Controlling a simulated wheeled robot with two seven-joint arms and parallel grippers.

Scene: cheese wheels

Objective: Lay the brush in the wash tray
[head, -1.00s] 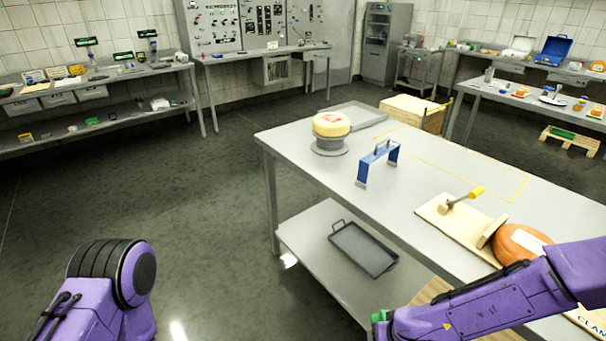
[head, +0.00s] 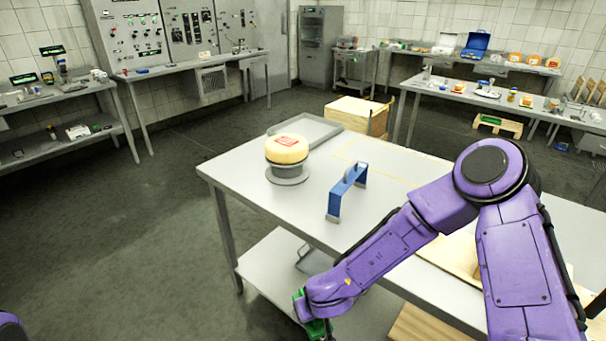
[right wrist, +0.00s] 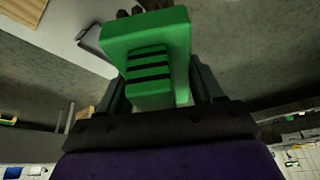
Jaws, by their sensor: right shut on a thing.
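My right gripper (right wrist: 163,88) is shut on a green brush (right wrist: 148,40), a block with dark ridges on its near face and dark bristle-like tips at its far end. In the head view the brush (head: 317,329) shows partly, below the end of my right arm, near the table's front side. A grey tray with a handle (head: 309,261) lies on the lower shelf, partly hidden by that arm. Another shallow grey tray (head: 327,124) lies on the tabletop at the back. I cannot tell which is the wash tray. My left gripper is out of view.
A cheese wheel on a round grey stand (head: 288,173) and a blue bridge-shaped frame (head: 346,191) stand on the steel table (head: 235,166). My right arm covers much of the table's right side. A wooden crate (head: 357,115) stands behind. The floor at left is clear.

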